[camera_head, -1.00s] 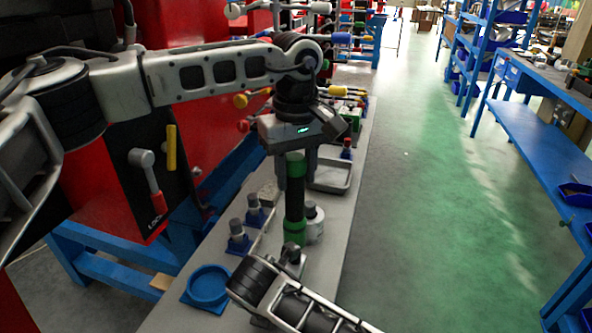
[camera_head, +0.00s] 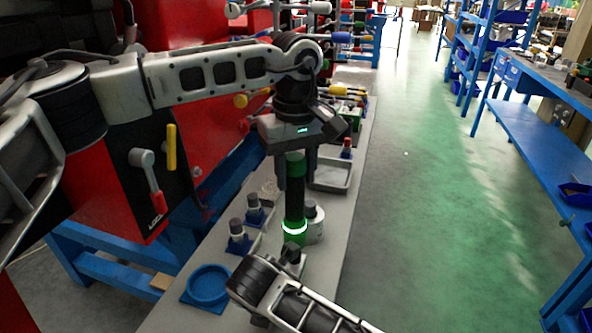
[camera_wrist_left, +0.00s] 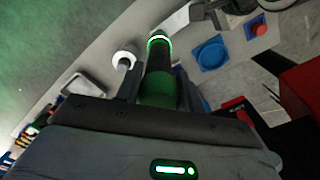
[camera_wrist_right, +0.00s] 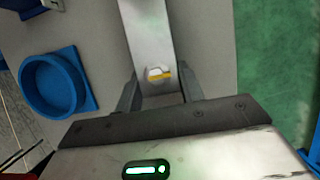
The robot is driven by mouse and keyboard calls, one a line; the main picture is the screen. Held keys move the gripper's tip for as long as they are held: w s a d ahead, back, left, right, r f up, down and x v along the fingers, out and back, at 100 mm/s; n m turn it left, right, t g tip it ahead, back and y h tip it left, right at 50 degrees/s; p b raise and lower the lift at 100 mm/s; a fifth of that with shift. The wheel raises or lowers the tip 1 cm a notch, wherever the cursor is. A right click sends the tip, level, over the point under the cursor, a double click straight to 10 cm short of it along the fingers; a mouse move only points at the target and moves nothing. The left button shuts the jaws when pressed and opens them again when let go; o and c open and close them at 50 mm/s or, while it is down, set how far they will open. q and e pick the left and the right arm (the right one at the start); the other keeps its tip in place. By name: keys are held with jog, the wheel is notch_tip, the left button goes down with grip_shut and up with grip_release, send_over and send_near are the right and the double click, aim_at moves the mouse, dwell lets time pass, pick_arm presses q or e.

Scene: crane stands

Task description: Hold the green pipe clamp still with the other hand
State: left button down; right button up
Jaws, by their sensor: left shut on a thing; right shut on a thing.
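An upright black cylinder with green ends (camera_head: 294,205) stands over the grey bench; I take it for the green pipe clamp. A green ring glows near its bottom. My left gripper (camera_head: 296,165) is shut on its upper part from above; the left wrist view shows the green end (camera_wrist_left: 158,90) between the fingers. My right gripper (camera_wrist_right: 158,88) is shut on a grey metal bar (camera_wrist_right: 147,35) with a yellow-and-white label. In the head view my right forearm hides that gripper and the bar, low in front of the cylinder.
A blue round dish (camera_head: 207,285) sits on the bench (camera_head: 338,215) left of my right arm. Two blue-based grey pegs (camera_head: 238,238) and a white round part (camera_head: 315,222) stand close to the cylinder. A grey tray (camera_head: 331,176) lies behind. The green floor at right is clear.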

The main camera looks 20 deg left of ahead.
pick_arm(q)
jog(key=shift+r, duration=2.7)
pick_arm(e)
jog(key=shift+r, duration=0.1)
jog(key=o, duration=1.2)
